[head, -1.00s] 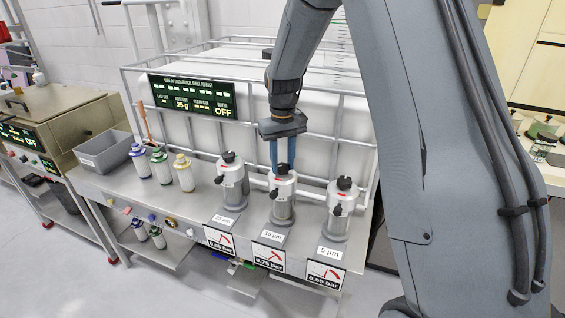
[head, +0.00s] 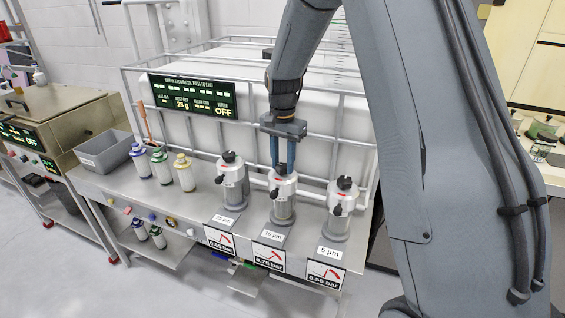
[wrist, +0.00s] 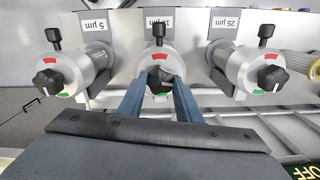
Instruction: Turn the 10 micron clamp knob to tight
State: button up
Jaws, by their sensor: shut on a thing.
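The 10 micron filter housing (head: 283,200) is the middle one of 3 silver cylinders on the bench. Its black clamp knob (wrist: 159,79) is on the cap, between my fingers. My gripper (wrist: 163,86) is shut on this knob, coming down from above in the head view (head: 283,166). The cap (wrist: 156,63) has a red mark on the side towards its label and a green mark on the opposite side, partly hidden by the fingers. The knob's pointer is too hidden to read.
The 5 micron housing (head: 338,215) and 25 micron housing (head: 232,188) stand close on either side, with black knobs and side handles. Pressure gauge plates hang at the bench front. Several bottles and a grey bin (head: 104,153) stand left. Tank cage bars run close behind.

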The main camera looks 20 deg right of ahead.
aim_at(283, 165)
jog(key=m, duration=0.4)
jog(key=shift+r+m, duration=0.1)
jog(key=shift+m, duration=0.3)
jog(key=m, duration=0.3)
jog(key=shift+m, duration=0.3)
jog(key=m, duration=0.4)
jog(key=shift+m, duration=1.8)
jog(key=o, duration=1)
jog(key=shift+o, duration=0.2)
jog(key=shift+r+b, duration=1.15)
jog(key=shift+r, duration=2.7)
